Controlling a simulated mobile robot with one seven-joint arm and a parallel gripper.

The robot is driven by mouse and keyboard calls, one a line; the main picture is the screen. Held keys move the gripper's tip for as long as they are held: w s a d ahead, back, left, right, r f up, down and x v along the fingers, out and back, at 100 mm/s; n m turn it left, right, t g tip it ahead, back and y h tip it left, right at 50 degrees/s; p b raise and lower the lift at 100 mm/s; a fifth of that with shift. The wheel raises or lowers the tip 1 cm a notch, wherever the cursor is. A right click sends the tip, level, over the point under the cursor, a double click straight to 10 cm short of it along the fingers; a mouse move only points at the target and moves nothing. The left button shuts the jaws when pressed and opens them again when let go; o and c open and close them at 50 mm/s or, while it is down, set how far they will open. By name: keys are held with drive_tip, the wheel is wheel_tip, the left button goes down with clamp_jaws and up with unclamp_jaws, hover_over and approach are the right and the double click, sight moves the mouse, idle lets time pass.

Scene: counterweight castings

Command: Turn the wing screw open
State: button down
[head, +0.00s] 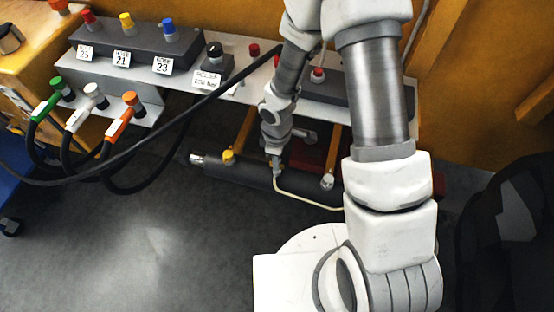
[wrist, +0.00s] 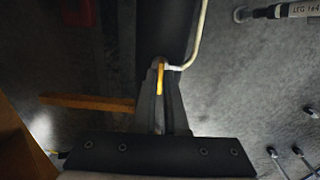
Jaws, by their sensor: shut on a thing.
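In the wrist view the wing screw (wrist: 160,80) shows as a small narrow yellow-orange piece at the tips of my gripper (wrist: 165,95). The fingers are close together and shut on it, hiding part of it. A cream bent tube (wrist: 198,40) meets the same spot. In the head view my gripper (head: 277,166) reaches down to the dark cylinder (head: 247,171), where the cream tube (head: 308,201) starts. The wing screw cannot be made out there. I cannot tell how far the screw is turned.
Behind stands a grey bench with a dark block (head: 122,46) carrying coloured knobs and number labels. Green, white and orange hose connectors (head: 118,118) hang at its left end. A black hose (head: 150,130) crosses in front. The floor at front left is clear.

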idle(0.3)
drive_tip(key=c, duration=1)
unclamp_jaws()
drive_tip(key=shift+o, duration=0.2)
drive_tip(key=shift+r, duration=0.1)
wheel_tip(320, 180, up, 17)
drive_tip(key=p, duration=0.5)
drive_tip(key=shift+r, duration=0.15)
